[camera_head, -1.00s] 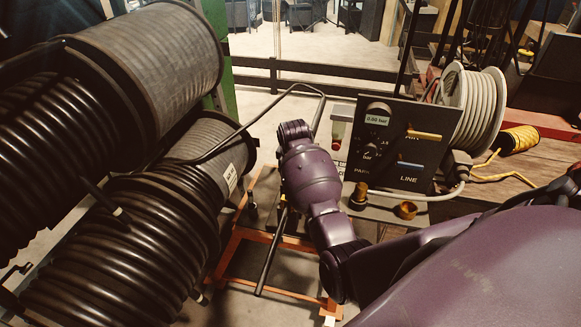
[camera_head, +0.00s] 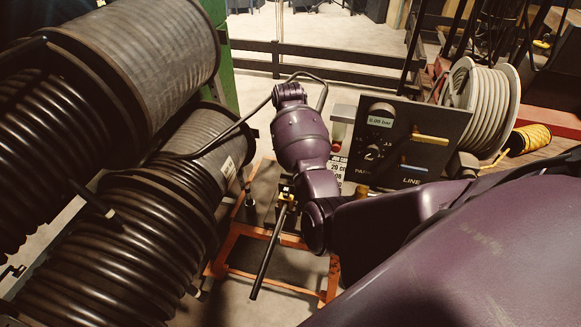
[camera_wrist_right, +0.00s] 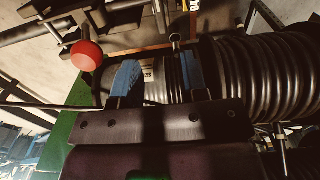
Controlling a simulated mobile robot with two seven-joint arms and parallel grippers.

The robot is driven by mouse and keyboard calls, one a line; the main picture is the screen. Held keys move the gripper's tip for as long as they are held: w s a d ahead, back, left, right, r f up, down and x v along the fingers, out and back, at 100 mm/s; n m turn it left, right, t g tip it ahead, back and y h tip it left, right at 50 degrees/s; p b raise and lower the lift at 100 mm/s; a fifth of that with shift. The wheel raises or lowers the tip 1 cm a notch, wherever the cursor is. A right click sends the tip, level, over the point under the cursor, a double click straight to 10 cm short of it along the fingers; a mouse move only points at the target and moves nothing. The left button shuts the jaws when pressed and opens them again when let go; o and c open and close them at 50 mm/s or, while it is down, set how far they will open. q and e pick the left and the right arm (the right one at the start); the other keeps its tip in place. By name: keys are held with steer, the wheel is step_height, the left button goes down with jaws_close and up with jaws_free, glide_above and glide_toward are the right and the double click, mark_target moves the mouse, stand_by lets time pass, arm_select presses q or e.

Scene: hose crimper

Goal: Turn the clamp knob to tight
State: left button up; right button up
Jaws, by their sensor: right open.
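In the right wrist view a round red knob (camera_wrist_right: 86,56) stands up and to the left of my right gripper (camera_wrist_right: 158,66). I cannot tell whether it is the clamp knob. The gripper's two blue fingers are apart, with nothing clearly held between them; the ribbed black hose shows behind them. In the head view my purple right arm (camera_head: 303,140) reaches in front of the bench, and its gripper cannot be made out there. No knob setting can be read. My left gripper is in neither view.
Large black hose reels (camera_head: 120,245) fill the left. A dark gauge panel (camera_head: 405,150) with yellow and blue levers stands right of my arm. An orange frame (camera_head: 235,240) stands below.

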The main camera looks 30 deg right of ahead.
step_height(320, 180, down, 11)
steer(key=shift+r, duration=0.15)
stand_by(0.4)
jaws_close()
